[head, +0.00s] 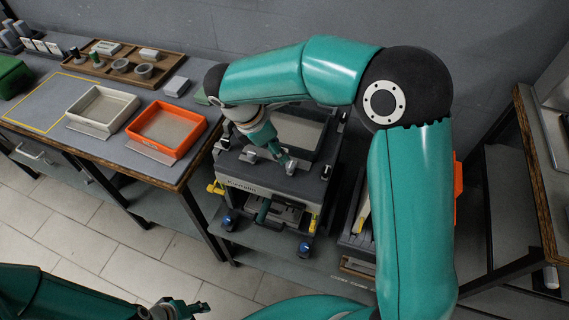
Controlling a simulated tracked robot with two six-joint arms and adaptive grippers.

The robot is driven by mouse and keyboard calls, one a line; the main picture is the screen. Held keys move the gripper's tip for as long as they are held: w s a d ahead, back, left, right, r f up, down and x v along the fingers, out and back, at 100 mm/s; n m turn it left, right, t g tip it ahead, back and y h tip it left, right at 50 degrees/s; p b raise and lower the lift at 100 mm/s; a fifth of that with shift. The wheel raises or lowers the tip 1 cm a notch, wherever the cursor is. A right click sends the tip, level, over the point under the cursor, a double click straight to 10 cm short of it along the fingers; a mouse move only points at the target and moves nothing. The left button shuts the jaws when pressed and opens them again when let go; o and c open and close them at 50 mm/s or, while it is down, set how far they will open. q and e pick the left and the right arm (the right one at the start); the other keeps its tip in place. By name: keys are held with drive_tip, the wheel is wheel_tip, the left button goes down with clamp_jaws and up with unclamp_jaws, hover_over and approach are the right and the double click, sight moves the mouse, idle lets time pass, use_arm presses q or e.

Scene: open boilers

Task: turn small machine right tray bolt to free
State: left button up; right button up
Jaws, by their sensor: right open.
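The small machine (262,182), a grey and black box with a lettered front, stands on a low dark shelf beside the workbench. A flat grey panel (298,131) lies on its top. Yellow parts (313,222) and blue parts (304,249) show at its lower corners. The right tray bolt cannot be made out at this size. My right gripper (290,165) reaches down over the top of the machine, open; contact cannot be told. My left gripper (199,306) is low at the bottom edge, above the floor and away from the machine; its jaw state is unclear.
The workbench at left holds a white tray (76,112), an orange tray (198,139) and a wooden tray (168,78) with small parts. A dark bin (350,243) stands right of the machine. Another wood-edged table (536,180) is at far right. Tiled floor (75,235) is clear.

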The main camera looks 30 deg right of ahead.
sight(290, 165)
drive_tip(key=x, duration=0.9)
